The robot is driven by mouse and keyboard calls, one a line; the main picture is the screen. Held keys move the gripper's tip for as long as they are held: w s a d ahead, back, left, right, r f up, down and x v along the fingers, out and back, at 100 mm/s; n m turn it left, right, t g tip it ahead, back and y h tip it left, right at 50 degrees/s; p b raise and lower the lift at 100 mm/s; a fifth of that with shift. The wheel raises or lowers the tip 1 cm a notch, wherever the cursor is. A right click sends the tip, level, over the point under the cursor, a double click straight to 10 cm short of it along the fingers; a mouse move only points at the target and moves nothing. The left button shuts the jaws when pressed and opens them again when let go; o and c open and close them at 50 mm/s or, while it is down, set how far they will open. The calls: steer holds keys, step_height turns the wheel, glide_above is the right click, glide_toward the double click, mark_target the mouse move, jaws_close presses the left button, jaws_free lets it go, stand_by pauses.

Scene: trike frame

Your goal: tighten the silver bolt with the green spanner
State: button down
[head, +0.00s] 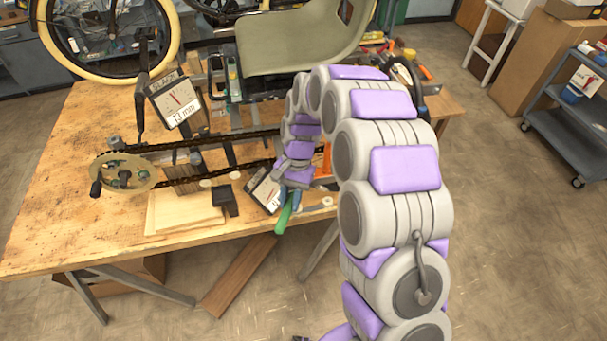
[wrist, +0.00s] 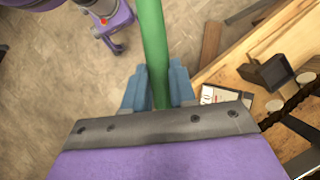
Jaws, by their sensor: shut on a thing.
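My gripper (head: 290,195) is at the front edge of the workbench, beside a dial card. Its blue fingers are shut on the green spanner (head: 285,215), which points down and toward me past the bench edge. In the wrist view, the spanner's green handle (wrist: 152,45) runs up from between the blue fingers (wrist: 157,90) and out of the top of the picture. The spanner's ends are not clearly seen. I cannot make out the silver bolt for certain in either view.
The trike frame stands on the wooden bench (head: 50,220), with a seat (head: 300,40), a wheel (head: 105,75), a chainring (head: 125,175) and a long chain. A "13 mm" dial card (head: 175,100) stands upright; another dial card (head: 264,190) is near my gripper. A black block (head: 225,200) and boards (head: 180,212) lie left.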

steer(key=shift+w+a+r+m+y+p, duration=0.1)
steer(key=shift+w+a+m+y+p, duration=0.15)
steer(key=shift+a+m+p, duration=0.3)
steer(key=shift+w+a+m+y+p, duration=0.1)
steer(key=shift+a+m+y+p, duration=0.15)
steer(key=shift+a+m+p, duration=0.3)
stand_by(0.9)
steer(key=shift+w+a+m+t+y+p, duration=0.3)
steer(key=shift+w+a+m+t+p, duration=0.3)
steer(key=shift+a+m+p, duration=0.6)
stand_by(0.6)
steer(key=shift+w+a+m+t+y+p, duration=0.2)
steer(key=shift+w+a+m+p, duration=0.3)
steer(key=shift+p, duration=0.4)
steer(key=shift+w+a+m+t+y+p, duration=0.1)
steer(key=shift+w+a+m+y+p, duration=0.2)
steer(key=shift+w+m+p, duration=0.45)
stand_by(0.6)
steer(key=shift+w+a+m+t+p, duration=0.4)
steer(key=shift+w+a+m+p, duration=0.3)
steer(key=shift+m+p, duration=0.6)
stand_by(0.7)
